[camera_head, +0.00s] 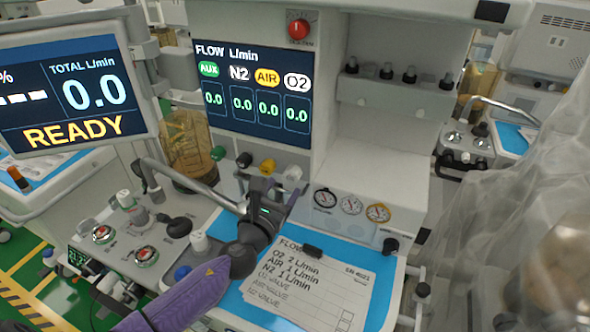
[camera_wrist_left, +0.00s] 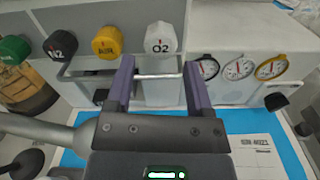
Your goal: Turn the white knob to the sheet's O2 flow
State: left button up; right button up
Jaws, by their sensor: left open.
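The white O2 knob (camera_head: 292,173) is on the machine's front below the flow screen (camera_head: 254,93), at the right end of the knob row. In the left wrist view the white knob (camera_wrist_left: 160,38) sits just beyond and between the fingertips. My left gripper (camera_head: 284,188) is open and empty, its fingers (camera_wrist_left: 159,64) either side of the knob's line; contact is not visible. The screen reads 0.0 under AUX, N2, AIR and O2. The sheet (camera_head: 306,283) lists O2 2 L/min, AIR 1 L/min, N2 1 L/min. My right gripper is not in view.
The yellow AIR knob (camera_wrist_left: 107,43), black N2 knob (camera_wrist_left: 60,46) and green AUX knob (camera_wrist_left: 14,49) stand left of the white one. A metal bar (camera_wrist_left: 158,76) runs in front of the knobs. Gauges (camera_head: 351,205) are to the right. A monitor (camera_head: 70,90) reads READY, total 0.0.

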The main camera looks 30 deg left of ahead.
aim_at(290, 178)
pick_arm(q)
jog(key=w+b, duration=0.1)
jog(key=w, duration=0.5)
jog(key=shift+a+f, duration=0.1)
jog(key=shift+a, duration=0.05)
grip_shut()
